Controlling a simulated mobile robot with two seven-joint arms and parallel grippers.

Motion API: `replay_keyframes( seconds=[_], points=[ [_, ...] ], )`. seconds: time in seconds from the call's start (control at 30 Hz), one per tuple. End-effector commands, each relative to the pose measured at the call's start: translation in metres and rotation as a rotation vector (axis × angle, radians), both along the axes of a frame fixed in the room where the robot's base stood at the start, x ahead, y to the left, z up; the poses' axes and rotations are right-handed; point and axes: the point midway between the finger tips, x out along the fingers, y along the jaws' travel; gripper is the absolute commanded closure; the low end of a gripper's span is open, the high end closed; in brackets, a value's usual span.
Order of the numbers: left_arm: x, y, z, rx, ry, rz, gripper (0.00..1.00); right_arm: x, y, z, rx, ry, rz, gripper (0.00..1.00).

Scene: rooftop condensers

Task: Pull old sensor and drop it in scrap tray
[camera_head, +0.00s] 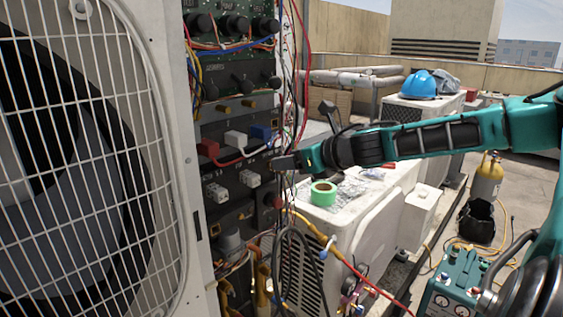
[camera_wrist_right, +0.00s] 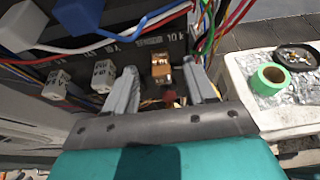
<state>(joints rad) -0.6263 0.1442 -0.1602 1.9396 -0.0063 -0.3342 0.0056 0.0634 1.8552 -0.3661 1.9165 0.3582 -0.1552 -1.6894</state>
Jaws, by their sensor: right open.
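My right gripper (camera_head: 283,163) reaches in from the right to the open control panel (camera_head: 216,168). In the right wrist view its two grey fingers (camera_wrist_right: 160,72) are apart. A browned, tan block-shaped part (camera_wrist_right: 160,64) sits on the panel face between the fingertips, with a gap on both sides. It looks like the old sensor; its label is not readable. In the head view the gripper hides it. A round black dish (camera_wrist_right: 297,57) with small pieces lies to the right; I cannot tell if it is the scrap tray. My left gripper is not in view.
Loose wires (camera_head: 297,95) hang close to my right gripper. Green tape (camera_head: 323,193) lies on the white condenser (camera_head: 338,222). A fan grille (camera_head: 100,170) fills the left.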

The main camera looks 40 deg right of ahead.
Motion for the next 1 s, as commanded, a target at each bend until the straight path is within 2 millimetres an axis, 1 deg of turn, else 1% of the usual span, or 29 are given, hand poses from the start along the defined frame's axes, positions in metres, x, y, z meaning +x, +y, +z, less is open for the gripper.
replay_keyframes(
  seconds=[0.03,0.37,0.63,0.77,1.0],
  points=[
    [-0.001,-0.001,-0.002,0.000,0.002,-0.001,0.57,0.003,0.000,-0.004,0.001,0.004,-0.001,0.45],
    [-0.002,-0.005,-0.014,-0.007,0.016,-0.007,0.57,0.021,0.000,-0.013,-0.001,0.003,-0.003,0.45],
    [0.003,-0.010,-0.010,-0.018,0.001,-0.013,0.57,0.031,0.002,-0.015,0.002,0.001,-0.001,0.45],
    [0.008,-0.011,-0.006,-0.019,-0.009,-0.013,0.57,0.032,0.003,-0.014,0.002,0.000,0.000,0.45],
    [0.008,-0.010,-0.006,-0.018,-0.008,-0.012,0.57,0.032,0.003,-0.014,0.002,0.000,0.000,0.45]
  ],
)
